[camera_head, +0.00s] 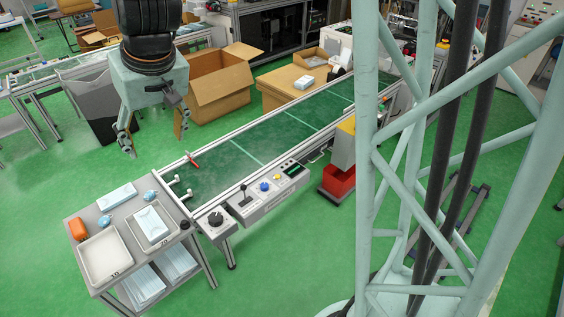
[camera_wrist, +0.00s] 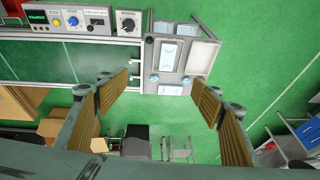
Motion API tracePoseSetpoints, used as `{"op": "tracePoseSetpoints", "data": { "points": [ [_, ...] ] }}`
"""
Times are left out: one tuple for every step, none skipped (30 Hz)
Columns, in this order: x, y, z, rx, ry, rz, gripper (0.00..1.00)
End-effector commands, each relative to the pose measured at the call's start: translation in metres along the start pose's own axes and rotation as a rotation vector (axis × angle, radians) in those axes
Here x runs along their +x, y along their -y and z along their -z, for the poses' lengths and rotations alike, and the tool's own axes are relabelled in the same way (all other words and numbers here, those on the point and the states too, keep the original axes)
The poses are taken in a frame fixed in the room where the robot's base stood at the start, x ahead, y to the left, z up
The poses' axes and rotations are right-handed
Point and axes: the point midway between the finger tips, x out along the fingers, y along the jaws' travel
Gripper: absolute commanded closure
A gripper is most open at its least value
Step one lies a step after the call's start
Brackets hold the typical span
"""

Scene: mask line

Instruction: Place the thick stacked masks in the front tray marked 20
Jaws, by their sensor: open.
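A pale blue-white stack of masks (camera_head: 117,195) lies on the far part of the grey table top; it also shows in the wrist view (camera_wrist: 171,89). A white tray (camera_head: 84,254) at the left is empty; its front mark looks like 10. A second tray (camera_head: 168,238) beside it holds a pale mask pack (camera_head: 151,222); its mark is too small to read surely. In the wrist view the empty tray (camera_wrist: 202,57) is right of the filled one (camera_wrist: 171,50). My gripper (camera_head: 156,146) is open and empty, high above and beyond the table. In the wrist view its fingers (camera_wrist: 160,97) stand wide apart.
Two blue crumpled pieces (camera_head: 149,195) (camera_head: 105,221) and an orange item (camera_head: 79,229) lie on the table top. More packs (camera_head: 178,262) are on the lower shelf. The green conveyor (camera_head: 225,155) with its control panel (camera_head: 255,192) adjoins the table. Cardboard boxes (camera_head: 217,84) stand behind.

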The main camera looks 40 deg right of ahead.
Motion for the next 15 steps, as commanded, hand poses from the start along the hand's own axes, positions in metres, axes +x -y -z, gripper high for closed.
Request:
{"op": "tracePoseSetpoints", "data": {
  "points": [
    [-0.01, -0.002, -0.004, 0.001, -0.003, -0.001, 0.39],
    [-0.016, -0.003, -0.007, 0.001, -0.003, -0.002, 0.39],
    [-0.023, -0.005, -0.011, 0.001, -0.002, -0.003, 0.39],
    [-0.028, -0.006, -0.015, 0.002, -0.002, -0.004, 0.39],
    [-0.033, -0.007, -0.018, 0.002, -0.001, -0.004, 0.39],
    [-0.04, -0.008, -0.022, 0.003, -0.001, -0.005, 0.39],
    [-0.046, -0.009, -0.026, 0.004, -0.001, -0.006, 0.39],
    [-0.051, -0.01, -0.029, 0.005, -0.001, -0.007, 0.39],
    [-0.058, -0.011, -0.033, 0.006, -0.002, -0.008, 0.39],
    [-0.064, -0.013, -0.036, 0.006, -0.003, -0.009, 0.39],
    [-0.069, -0.014, -0.04, 0.007, -0.003, -0.011, 0.39],
    [-0.075, -0.015, -0.045, 0.008, -0.002, -0.012, 0.39],
    [-0.08, -0.016, -0.049, 0.008, -0.002, -0.014, 0.39],
    [-0.085, -0.017, -0.053, 0.009, -0.002, -0.015, 0.39],
    [-0.091, -0.019, -0.058, 0.011, -0.001, -0.016, 0.39]
  ]
}}
